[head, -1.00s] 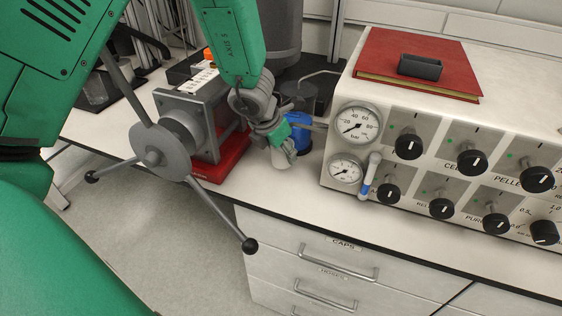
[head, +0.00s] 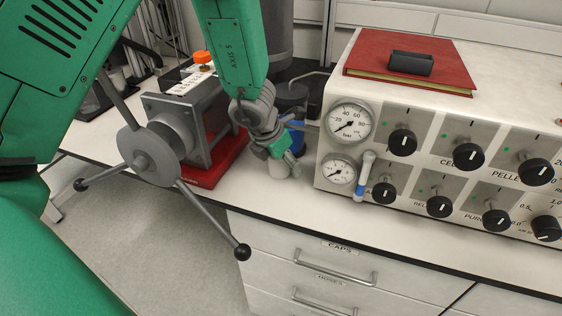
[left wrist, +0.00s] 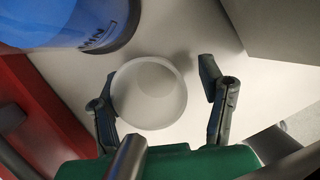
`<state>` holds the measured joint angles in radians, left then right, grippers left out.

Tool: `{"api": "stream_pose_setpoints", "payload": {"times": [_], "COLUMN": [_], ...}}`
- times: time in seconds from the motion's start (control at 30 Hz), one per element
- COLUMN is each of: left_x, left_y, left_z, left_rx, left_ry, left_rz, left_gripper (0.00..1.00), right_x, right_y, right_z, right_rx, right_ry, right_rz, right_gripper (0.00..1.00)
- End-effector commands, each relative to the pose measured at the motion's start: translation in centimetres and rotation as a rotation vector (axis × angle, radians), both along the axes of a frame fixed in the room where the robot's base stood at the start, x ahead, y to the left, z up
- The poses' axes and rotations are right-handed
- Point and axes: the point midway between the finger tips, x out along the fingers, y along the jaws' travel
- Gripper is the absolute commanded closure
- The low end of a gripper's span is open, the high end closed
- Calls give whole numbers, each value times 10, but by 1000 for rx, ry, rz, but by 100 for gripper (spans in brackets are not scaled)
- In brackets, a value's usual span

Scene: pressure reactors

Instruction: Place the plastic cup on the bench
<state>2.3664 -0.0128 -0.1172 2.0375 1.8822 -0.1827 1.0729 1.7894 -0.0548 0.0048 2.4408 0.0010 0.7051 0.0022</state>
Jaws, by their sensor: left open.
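The plastic cup (left wrist: 150,95) is whitish and translucent. It stands on the white bench (left wrist: 215,120), between the two fingers of my left gripper (left wrist: 158,75). The fingers are spread; the cup is close to the left finger, with a clear gap to the right one. I cannot tell whether the left finger touches it. In the head view the cup (head: 278,170) shows partly below my left gripper (head: 284,148), which hides its upper part. The bench (head: 300,198) shows in front of it. My right gripper is out of view.
A blue container (left wrist: 70,20) stands close behind the cup. A red-based device with a spoked handwheel (head: 150,155) is on the left. The control panel with gauges (head: 349,122) is on the right, with a red book (head: 375,50) on top. The front bench strip is clear.

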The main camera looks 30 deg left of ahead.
Motion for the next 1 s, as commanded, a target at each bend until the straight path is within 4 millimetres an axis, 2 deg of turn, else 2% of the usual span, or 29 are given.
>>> {"api": "stream_pose_setpoints", "payload": {"times": [0.17,0.4,0.6,0.77,1.0], "left_x": [-7,-27,-40,-44,-45], "left_y": [4,9,9,8,10], "left_z": [23,74,103,112,111], "left_rx": [-5,-8,-4,-1,-2], "left_ry": [-2,-2,0,0,1], "left_rz": [3,3,3,1,1], "left_gripper": [37,37,37,37,37], "right_x": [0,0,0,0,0], "right_y": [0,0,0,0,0], "right_z": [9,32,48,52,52], "right_rx": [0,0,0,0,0], "right_ry": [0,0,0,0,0], "right_rz": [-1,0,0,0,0], "right_gripper": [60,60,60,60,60]}}
